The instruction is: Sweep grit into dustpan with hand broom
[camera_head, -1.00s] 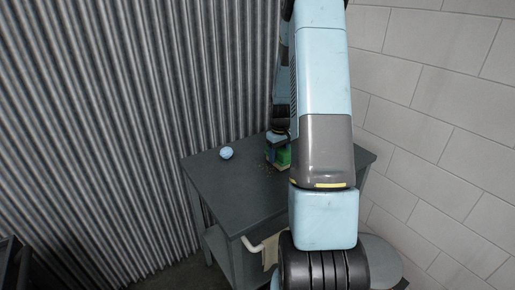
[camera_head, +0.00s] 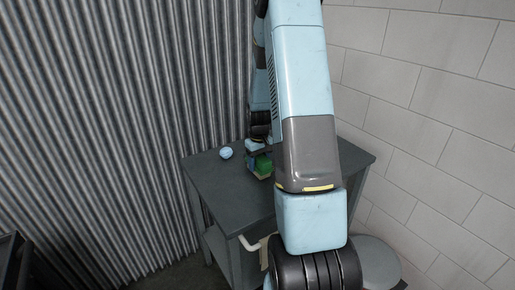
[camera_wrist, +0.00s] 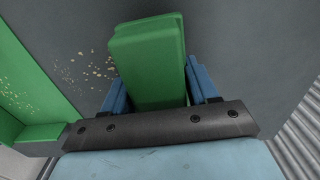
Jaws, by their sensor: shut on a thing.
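My gripper (camera_wrist: 155,78) is shut on the green hand broom (camera_wrist: 148,50), with a blue finger on each side of its block-like body. In the head view the gripper (camera_head: 257,149) and the green broom (camera_head: 262,164) are low over the table top. Beige grit (camera_wrist: 92,72) lies scattered on the dark surface left of the broom in the wrist view. A green dustpan (camera_wrist: 50,75) fills the left edge there, and specks of grit show over its part at the far left. The broom's bristles are hidden in the wrist view. I cannot make out the dustpan in the head view.
The dark grey table (camera_head: 232,190) stands between a corrugated metal wall (camera_head: 110,130) and a pale block wall (camera_head: 430,120). A white bent handle (camera_head: 252,243) sticks out below the table top.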

